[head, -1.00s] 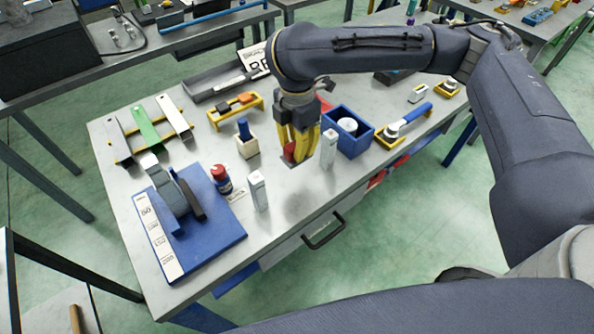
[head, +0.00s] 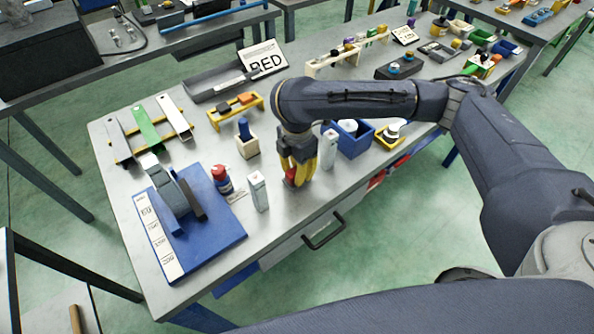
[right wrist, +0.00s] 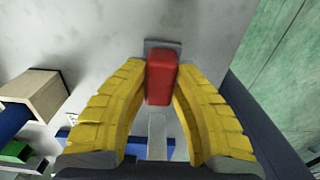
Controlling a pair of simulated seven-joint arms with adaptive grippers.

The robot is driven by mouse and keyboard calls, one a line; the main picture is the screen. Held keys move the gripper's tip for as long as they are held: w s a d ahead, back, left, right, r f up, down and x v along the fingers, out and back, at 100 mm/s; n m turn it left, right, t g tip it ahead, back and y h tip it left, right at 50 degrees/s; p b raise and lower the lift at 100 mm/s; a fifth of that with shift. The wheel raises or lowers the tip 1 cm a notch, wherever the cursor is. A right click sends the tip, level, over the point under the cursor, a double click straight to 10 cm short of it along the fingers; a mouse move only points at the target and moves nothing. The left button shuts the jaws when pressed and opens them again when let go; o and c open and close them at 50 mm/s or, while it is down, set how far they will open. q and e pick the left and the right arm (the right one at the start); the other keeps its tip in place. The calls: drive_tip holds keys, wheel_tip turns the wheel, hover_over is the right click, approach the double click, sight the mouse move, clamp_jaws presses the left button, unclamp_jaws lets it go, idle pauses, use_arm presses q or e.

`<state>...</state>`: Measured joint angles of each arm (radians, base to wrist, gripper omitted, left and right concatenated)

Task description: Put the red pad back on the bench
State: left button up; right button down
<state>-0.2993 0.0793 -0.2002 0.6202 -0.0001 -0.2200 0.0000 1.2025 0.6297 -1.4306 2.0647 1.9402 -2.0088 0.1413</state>
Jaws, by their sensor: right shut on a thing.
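The red pad (right wrist: 161,82) is a small red block with a grey plate at its end. In the right wrist view it sits between the two yellow fingers of my right gripper (right wrist: 160,95), which are shut on it. In the head view my right gripper (head: 298,178) points down over the front part of the grey bench (head: 300,215), with a bit of the red pad (head: 290,181) showing at the fingertips. I cannot tell whether the pad touches the bench top. My left gripper is not in view.
A cream holder (head: 246,144) stands behind. The bench's front edge is close.

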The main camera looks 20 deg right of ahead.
drive_tip(key=shift+f, duration=0.25)
drive_tip(key=c, duration=1.2)
unclamp_jaws()
wheel_tip(320, 180, up, 12)
drive_tip(key=shift+r, duration=0.15)
